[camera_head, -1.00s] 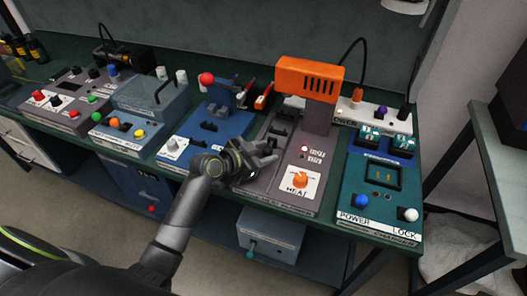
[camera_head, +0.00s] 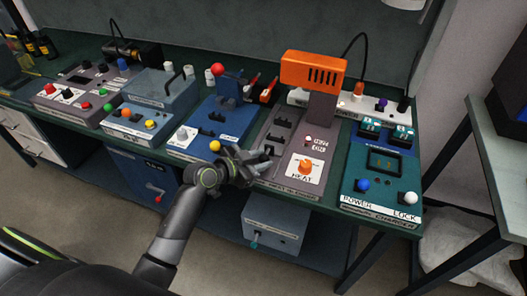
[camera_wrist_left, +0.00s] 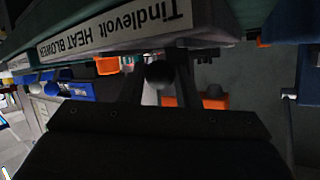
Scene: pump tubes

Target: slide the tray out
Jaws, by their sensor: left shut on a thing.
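The grey heat blower (camera_head: 296,181) stands on the bench with an orange head (camera_head: 313,72). Its tray (camera_head: 276,137), a dark channel with black holders, lies left of the HEAT dial. My left gripper (camera_head: 260,159) is at the front left of the blower, low by its front edge. In the left wrist view a dark round knob (camera_wrist_left: 159,74) sits between the fingers, just below the upside-down HEAT BLOWER label (camera_wrist_left: 115,30). The gripper is shut on this knob. The fingers partly hide the tray's front end in the head view. My right gripper is not in view.
A blue device (camera_head: 207,135) with a red ball lever stands close on the left. A teal charger box (camera_head: 383,185) with POWER and LOCK knobs stands on the right. A grey box (camera_head: 273,225) sits on the shelf below. Space in front of the bench edge is open.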

